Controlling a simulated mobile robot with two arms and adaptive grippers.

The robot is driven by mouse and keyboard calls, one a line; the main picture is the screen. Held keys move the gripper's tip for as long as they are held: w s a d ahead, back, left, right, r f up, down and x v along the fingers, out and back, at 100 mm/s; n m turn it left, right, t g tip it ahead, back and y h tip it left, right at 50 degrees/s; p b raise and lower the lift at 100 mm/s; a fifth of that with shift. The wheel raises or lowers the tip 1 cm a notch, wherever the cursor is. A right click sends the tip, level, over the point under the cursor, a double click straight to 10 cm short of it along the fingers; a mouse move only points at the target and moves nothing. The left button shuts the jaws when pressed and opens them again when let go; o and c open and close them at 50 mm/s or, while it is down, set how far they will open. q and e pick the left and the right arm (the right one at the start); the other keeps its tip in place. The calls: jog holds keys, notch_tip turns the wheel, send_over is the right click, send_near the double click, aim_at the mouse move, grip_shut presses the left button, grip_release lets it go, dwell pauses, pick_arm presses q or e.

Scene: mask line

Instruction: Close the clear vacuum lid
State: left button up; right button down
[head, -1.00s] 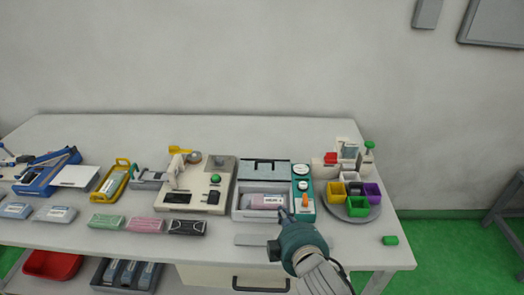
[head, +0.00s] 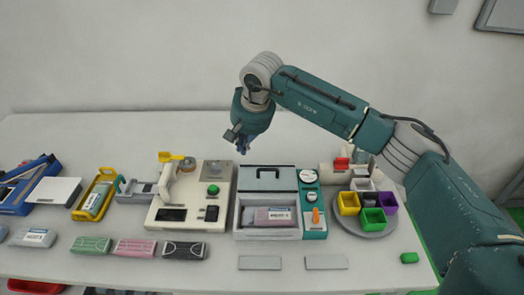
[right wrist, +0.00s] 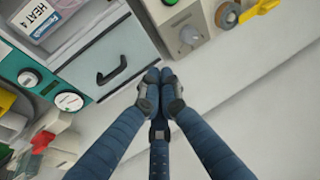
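The vacuum sealer (head: 240,221) is a pale box with a teal control panel (head: 313,205) on its right. Its clear greyish lid (head: 281,181) is open at the back, with a dark handle (head: 268,170) near its far edge. My right gripper (head: 242,145) points down, behind and left of the lid. In the right wrist view its fingertips (right wrist: 162,76) are together, with nothing visible between them, beside the lid handle (right wrist: 112,70) and apart from it in the picture. My left gripper is not in view.
Left of the sealer stands a cream device (head: 220,197) with a green button and a yellow part. Right is a round tray (head: 362,226) with several coloured cups. Two grey plates lie in front. The table strip behind the devices is clear.

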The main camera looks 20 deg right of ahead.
notch_tip(320, 180, up, 3)
jog(key=h, duration=0.2)
send_over(265, 173)
jog(key=shift+h, duration=0.3)
jog(key=p+x, duration=0.1)
jog(key=x, duration=0.4)
jog(key=p+x, duration=0.2)
jog(key=x, duration=0.3)
jog(key=shift+w+d+r, duration=0.1)
jog(key=shift+w, duration=0.15)
jog(key=s+p, duration=0.2)
jog(key=shift+s+a+f+p, duration=0.25)
jog(key=shift+a+p, duration=0.05)
jog(key=shift+a, duration=0.1)
jog(key=shift+s+a+f+p, duration=0.15)
jog(key=shift+s+p, duration=0.15)
jog(key=shift+s, duration=0.25)
jog(key=shift+f, duration=0.1)
